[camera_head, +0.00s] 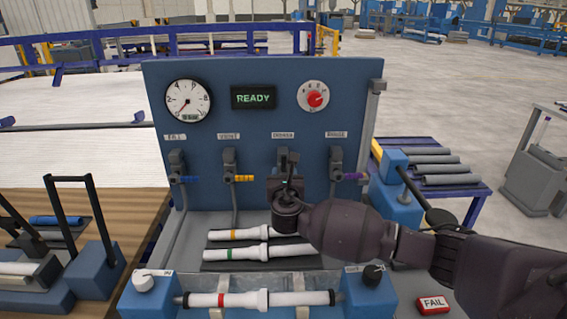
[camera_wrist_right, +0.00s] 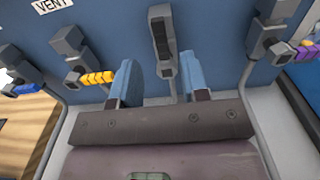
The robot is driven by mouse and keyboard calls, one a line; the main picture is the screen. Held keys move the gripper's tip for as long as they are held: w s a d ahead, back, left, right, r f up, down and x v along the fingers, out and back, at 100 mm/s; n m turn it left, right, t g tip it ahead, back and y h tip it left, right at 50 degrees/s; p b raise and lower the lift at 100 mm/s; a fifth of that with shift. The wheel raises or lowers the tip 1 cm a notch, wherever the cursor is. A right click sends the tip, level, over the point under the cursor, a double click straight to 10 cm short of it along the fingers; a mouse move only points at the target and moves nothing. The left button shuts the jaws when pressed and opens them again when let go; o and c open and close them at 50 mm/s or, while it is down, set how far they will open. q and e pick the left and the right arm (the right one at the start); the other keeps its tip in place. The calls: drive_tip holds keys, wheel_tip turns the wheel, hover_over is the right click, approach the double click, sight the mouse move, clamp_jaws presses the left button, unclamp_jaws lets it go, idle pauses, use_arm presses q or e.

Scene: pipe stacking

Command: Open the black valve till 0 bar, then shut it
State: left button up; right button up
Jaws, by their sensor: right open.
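The black valve (camera_wrist_right: 161,35) is on the blue panel (camera_head: 258,75), third in a row of valves. Its dark handle shows between my fingers in the right wrist view; in the head view my gripper partly covers it. My right gripper (camera_wrist_right: 160,68) is open, its two blue fingers apart on either side of the valve's line, with no clear contact seen. In the head view the right gripper (camera_head: 286,185) is in front of this valve. The round gauge (camera_head: 188,101) has a thin needle, apparently toward the lower left. My left gripper is out of view.
Beside the black valve are the yellow valve (camera_head: 240,178) and the purple valve (camera_head: 350,176), with the blue valve (camera_head: 185,179) further left. Light pipes (camera_head: 235,252) lie below. A display (camera_head: 254,97) reads READY. A red FAIL button (camera_head: 432,304) is at lower right.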

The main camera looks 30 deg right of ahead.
sight(284, 163)
drive_tip(key=shift+b+x, duration=0.35)
drive_tip(key=shift+x, duration=3.25)
clamp_jaws()
